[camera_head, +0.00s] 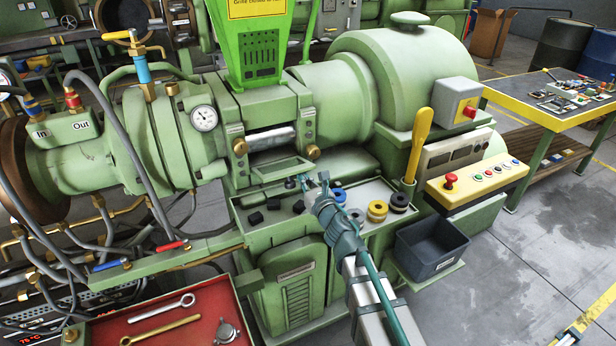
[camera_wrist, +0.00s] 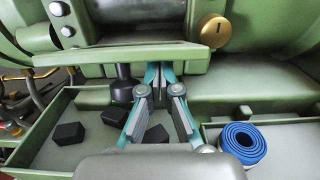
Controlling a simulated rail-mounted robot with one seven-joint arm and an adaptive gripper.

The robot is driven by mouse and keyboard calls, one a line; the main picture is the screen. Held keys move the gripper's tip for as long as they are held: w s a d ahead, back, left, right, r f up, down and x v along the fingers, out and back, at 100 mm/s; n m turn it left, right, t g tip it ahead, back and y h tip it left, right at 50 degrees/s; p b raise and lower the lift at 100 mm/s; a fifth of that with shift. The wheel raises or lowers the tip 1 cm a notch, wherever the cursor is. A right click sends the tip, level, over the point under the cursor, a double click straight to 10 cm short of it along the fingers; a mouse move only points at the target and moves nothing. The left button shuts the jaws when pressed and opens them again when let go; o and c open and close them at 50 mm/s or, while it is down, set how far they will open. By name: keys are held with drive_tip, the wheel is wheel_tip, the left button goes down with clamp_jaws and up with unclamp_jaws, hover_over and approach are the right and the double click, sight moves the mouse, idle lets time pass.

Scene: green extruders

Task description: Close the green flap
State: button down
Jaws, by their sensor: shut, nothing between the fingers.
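The green flap (camera_head: 282,169) hangs open, tilted out below the opening with the silver roller (camera_head: 270,139), on the front of the green extruder. In the wrist view the flap (camera_wrist: 125,56) is a wide green plate across the top, seen near edge-on. My gripper (camera_head: 314,179) is at the flap's front right, above the tray. In the wrist view its fingertips (camera_wrist: 159,70) are together, empty, and right at the flap's lower edge. The tips are partly hidden there, and I cannot tell whether they touch the flap.
A green tray (camera_head: 248,215) below holds black blocks (camera_wrist: 69,133), a dark plug-shaped piece (camera_wrist: 123,88) and rolls, including a blue one (camera_wrist: 242,137). A brass knob (camera_wrist: 213,30) sits right of the flap. A yellow handle (camera_head: 418,140) and dark bin (camera_head: 431,248) stand further right.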

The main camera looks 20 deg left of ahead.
drive_tip(key=shift+w+a+r+p, duration=0.1)
drive_tip(key=shift+r+p, duration=0.55)
drive_tip(key=shift+r, duration=0.2)
drive_tip(key=w+a+r+p, duration=0.1)
drive_tip(key=r, duration=0.1)
drive_tip(key=w+a+r+p, duration=0.1)
drive_tip(key=w+r+p, duration=0.1)
drive_tip(key=r, duration=0.1)
drive_tip(key=w+a+r+p, duration=0.1)
drive_tip(key=a+r, duration=0.1)
drive_tip(key=r, duration=0.1)
drive_tip(key=shift+w+r+p, duration=0.25)
drive_tip(key=shift+w+p, duration=0.1)
drive_tip(key=w+a+r+p, duration=0.1)
drive_tip(key=w+a+p, duration=0.1)
drive_tip(key=p, duration=0.3)
drive_tip(key=shift+w+r, duration=0.1)
drive_tip(key=shift+r, duration=0.05)
drive_tip(key=shift+w+a+r+p, duration=0.1)
drive_tip(key=shift+w+a+p, duration=0.1)
drive_tip(key=shift+p, duration=0.8)
